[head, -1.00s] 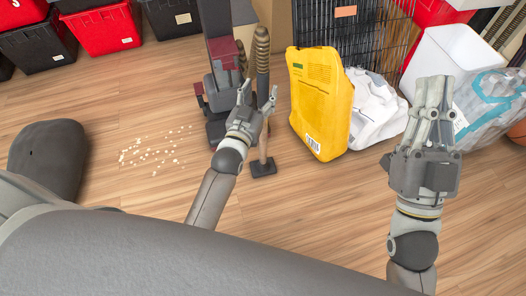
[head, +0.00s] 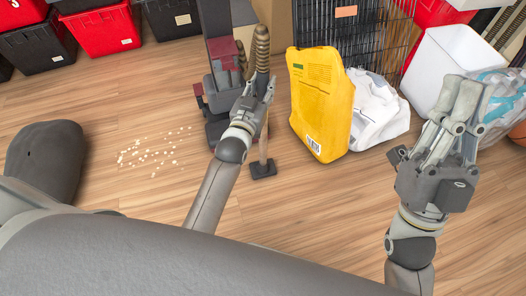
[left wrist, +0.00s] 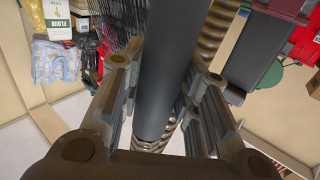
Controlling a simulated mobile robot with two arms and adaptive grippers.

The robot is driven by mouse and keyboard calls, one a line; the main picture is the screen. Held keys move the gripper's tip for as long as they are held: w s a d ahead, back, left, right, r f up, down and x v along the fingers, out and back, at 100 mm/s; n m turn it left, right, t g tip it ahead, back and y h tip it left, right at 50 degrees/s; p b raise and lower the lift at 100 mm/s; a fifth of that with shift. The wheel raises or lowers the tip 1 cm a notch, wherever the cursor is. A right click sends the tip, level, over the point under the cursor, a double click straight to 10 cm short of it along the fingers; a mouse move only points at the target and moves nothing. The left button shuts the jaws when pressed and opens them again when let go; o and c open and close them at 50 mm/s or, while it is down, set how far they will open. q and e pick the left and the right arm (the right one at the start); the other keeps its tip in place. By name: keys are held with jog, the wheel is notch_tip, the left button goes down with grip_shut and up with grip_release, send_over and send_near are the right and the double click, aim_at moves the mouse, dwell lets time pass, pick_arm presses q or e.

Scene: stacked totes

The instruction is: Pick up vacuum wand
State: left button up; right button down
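The vacuum wand (head: 263,150) stands upright beside the dark grey and maroon vacuum body (head: 222,78), with a ribbed brown hose (head: 262,45) at its upper end and a small dark foot on the floor. My left gripper (head: 260,84) is at the wand's upper part, below the ribbed section. In the left wrist view the wand's dark tube (left wrist: 168,70) runs between my two fingers, and a gap shows beside the left finger. My right gripper (head: 462,88) is raised at the right, away from the wand; its finger gap is unclear.
A yellow bag (head: 320,105) and a white bag (head: 378,110) stand right of the wand, before a black wire crate (head: 350,40). A white bin (head: 445,60) is behind my right gripper. Pale crumbs (head: 150,150) lie on open floor at left. Totes line the back.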

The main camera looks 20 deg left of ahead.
pick_arm(q)
grip_shut()
jog(key=shift+r, duration=0.1)
dwell(0.3)
